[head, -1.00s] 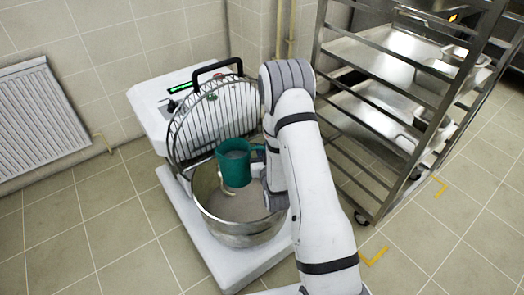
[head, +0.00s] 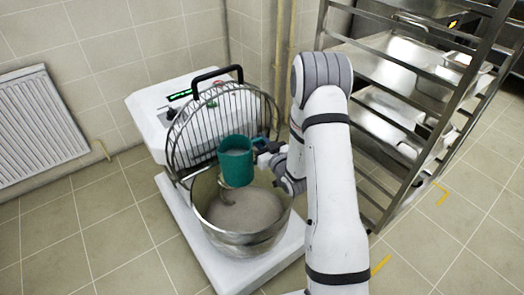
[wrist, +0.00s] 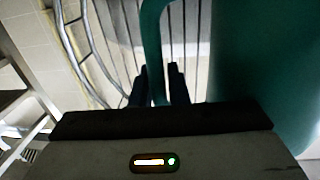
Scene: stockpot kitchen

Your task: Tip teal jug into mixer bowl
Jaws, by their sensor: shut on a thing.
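The teal jug (head: 236,164) is upright above the back part of the mixer bowl (head: 243,238), with pale contents showing at its top. The steel bowl stands open on the white mixer base and holds a greyish-beige mass. A curved mixer hook shows just under the jug. My gripper (head: 262,145) is to the right of the jug and shut on its handle. In the wrist view my gripper's fingers (wrist: 160,85) close around the teal handle, and the jug body (wrist: 262,65) fills the right side.
The mixer's raised wire guard (head: 215,120) stands just behind the jug. A steel tray rack (head: 400,110) stands close on the right of my arm. A radiator (head: 38,125) is on the left wall. The tiled floor left of the mixer is clear.

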